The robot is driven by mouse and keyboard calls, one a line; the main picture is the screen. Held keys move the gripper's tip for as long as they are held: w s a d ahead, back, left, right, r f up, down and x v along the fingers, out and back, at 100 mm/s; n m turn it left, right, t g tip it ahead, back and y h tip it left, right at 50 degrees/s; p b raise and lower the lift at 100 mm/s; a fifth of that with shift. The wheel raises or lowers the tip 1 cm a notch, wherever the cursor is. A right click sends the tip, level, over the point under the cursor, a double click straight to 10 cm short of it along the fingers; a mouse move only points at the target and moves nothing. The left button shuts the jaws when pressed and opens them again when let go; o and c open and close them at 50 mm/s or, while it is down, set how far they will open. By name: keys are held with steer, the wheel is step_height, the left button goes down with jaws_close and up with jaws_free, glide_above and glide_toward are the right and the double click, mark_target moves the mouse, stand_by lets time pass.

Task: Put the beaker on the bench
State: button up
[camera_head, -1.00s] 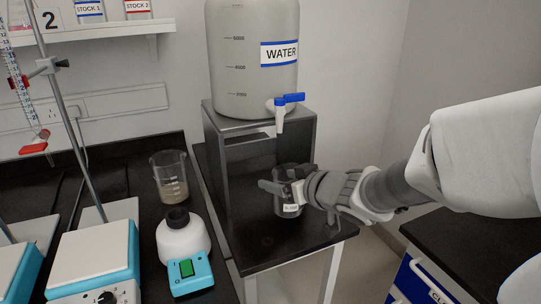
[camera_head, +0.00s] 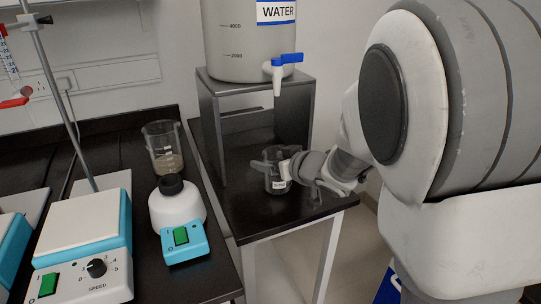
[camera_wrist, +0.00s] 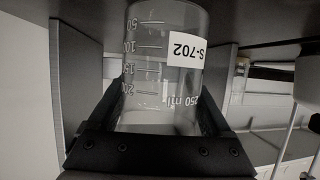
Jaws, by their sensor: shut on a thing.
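My gripper (camera_head: 275,165) is shut on a clear glass beaker (camera_head: 278,184) with a white label, at or just above the black side table (camera_head: 300,208), in front of the metal stand. In the wrist view the beaker (camera_wrist: 163,45) sits upright between the two dark fingers of my gripper (camera_wrist: 160,110); its label reads S-702 and its scale 250 ml. I see no liquid in it. The black bench (camera_head: 120,158) lies to the left, beyond a narrow gap.
Hotplate stirrers (camera_head: 85,250) fill the bench front. A water tank (camera_head: 248,45) with tap (camera_head: 279,70) stands above the gripper.

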steer(key=shift+f, duration=0.15)
steer(key=o, duration=1.2)
